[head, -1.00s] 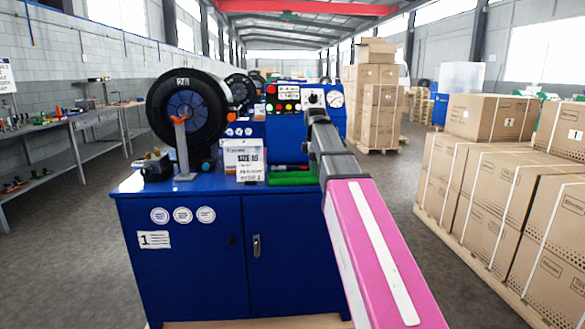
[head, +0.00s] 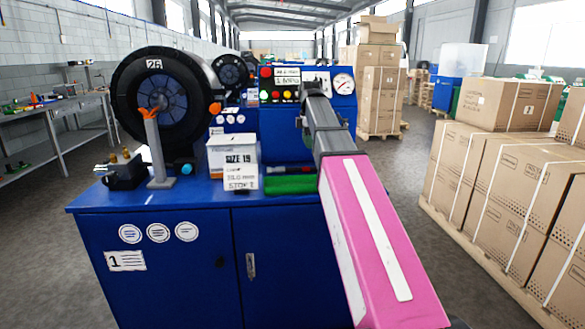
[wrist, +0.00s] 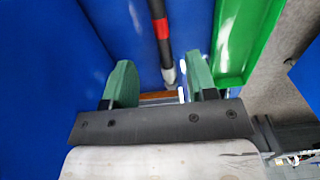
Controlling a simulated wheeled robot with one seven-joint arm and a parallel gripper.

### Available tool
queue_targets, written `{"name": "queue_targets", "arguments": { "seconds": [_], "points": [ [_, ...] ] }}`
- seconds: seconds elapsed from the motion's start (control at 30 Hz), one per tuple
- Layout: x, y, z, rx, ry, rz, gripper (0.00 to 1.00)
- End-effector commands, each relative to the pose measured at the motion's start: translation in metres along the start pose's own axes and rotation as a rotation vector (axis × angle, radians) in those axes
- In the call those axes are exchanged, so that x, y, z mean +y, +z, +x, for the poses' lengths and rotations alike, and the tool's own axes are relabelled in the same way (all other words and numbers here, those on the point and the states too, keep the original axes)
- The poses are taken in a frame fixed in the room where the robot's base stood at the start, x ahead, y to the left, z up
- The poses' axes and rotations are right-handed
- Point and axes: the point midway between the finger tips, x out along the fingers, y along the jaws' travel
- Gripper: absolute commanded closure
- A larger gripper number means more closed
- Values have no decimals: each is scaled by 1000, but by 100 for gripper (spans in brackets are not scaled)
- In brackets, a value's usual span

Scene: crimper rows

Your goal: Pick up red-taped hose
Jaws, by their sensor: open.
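The red-taped hose (wrist: 163,30) is a black rod with a red band and a metal end. In the wrist view it enters from the top, its metal end lying between the lines of my two green fingers. My gripper (wrist: 160,66) is open, with nothing clamped between the fingers. Whether the fingers are level with the hose or above it I cannot tell. In the head view a thin dark and red piece, likely the hose (head: 287,169), shows on the blue bench behind the green tray; my pink arm hides my gripper there.
The green tray (wrist: 259,27) lies just right of the hose. A white size-19 box (head: 235,160) stands left of it on the blue bench (head: 180,205). The crimper (head: 160,100) and a grey post (head: 157,160) are further left. Stacked cartons (head: 500,190) stand on the right.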

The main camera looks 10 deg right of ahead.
Motion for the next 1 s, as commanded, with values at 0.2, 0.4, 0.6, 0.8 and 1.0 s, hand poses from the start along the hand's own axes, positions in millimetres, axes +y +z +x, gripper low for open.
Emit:
{"name": "queue_targets", "arguments": {
  "seconds": [0.2, 0.4, 0.6, 0.8, 1.0],
  "points": [
    [-2, 0, 25, 0, -2, 0, 48],
    [-1, 1, 50, 0, -1, 0, 48],
    [0, 2, 61, 0, -1, 0, 48],
    [0, 6, 86, 0, -2, 1, 48],
    [1, 6, 105, 0, 0, 0, 48]
  ]
}}
